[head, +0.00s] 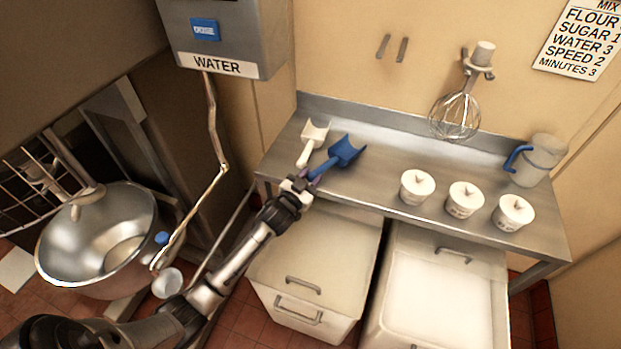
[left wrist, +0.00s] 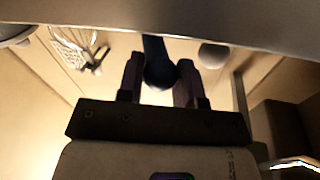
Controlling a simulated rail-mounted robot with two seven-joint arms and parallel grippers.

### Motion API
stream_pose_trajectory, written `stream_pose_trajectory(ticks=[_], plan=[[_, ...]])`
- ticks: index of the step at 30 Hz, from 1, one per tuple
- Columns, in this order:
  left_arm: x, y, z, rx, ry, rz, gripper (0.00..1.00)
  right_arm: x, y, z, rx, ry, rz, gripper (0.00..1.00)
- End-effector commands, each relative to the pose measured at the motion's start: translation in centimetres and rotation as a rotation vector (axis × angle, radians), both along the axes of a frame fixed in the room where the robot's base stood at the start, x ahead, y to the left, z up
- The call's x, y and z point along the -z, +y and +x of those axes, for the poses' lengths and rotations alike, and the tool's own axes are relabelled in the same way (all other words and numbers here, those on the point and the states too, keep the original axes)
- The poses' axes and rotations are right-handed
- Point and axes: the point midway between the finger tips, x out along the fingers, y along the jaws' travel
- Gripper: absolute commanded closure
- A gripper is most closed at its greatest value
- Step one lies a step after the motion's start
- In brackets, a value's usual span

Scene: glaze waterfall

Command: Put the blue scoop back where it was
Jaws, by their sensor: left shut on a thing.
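The blue scoop (head: 342,154) is on or just above the left part of the steel shelf (head: 385,183), its bowl toward the wall and its handle toward the front edge. My left gripper (head: 309,178) is at the handle's front end and shut on it. In the left wrist view the dark blue handle (left wrist: 157,62) is between the two fingers of the left gripper (left wrist: 160,82). I cannot tell whether the scoop rests on the shelf. A white scoop (head: 312,142) lies just left of the blue one. My right gripper is not in view.
Several white lidded tubs (head: 465,199) and a jug with a blue handle (head: 538,160) stand on the shelf's right. A whisk (head: 456,115) hangs on the wall. Bins (head: 318,262) are under the shelf. A mixer bowl (head: 103,240) is at left, below the water box (head: 222,40).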

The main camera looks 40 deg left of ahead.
Motion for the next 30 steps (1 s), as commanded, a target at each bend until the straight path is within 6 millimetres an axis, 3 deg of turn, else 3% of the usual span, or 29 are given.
stream_pose_trajectory(ticks=[8, 9, 16, 25, 30], plan=[[0.2, 0.0, 0.0, 0.000, 0.000, 0.000, 0.91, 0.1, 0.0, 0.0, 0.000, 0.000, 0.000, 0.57], [0.1, 0.0, 0.0, 0.000, 0.000, 0.000, 0.63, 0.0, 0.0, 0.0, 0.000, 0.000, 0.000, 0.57], [0.1, 0.0, 0.0, 0.000, 0.000, 0.000, 0.42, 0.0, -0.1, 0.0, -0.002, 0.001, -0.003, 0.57], [-0.2, 0.0, -0.1, 0.000, 0.000, 0.000, 0.42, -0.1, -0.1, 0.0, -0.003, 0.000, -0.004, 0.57], [-0.1, -0.4, -2.2, 0.000, 0.002, -0.001, 0.42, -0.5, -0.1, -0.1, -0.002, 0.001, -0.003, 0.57]])
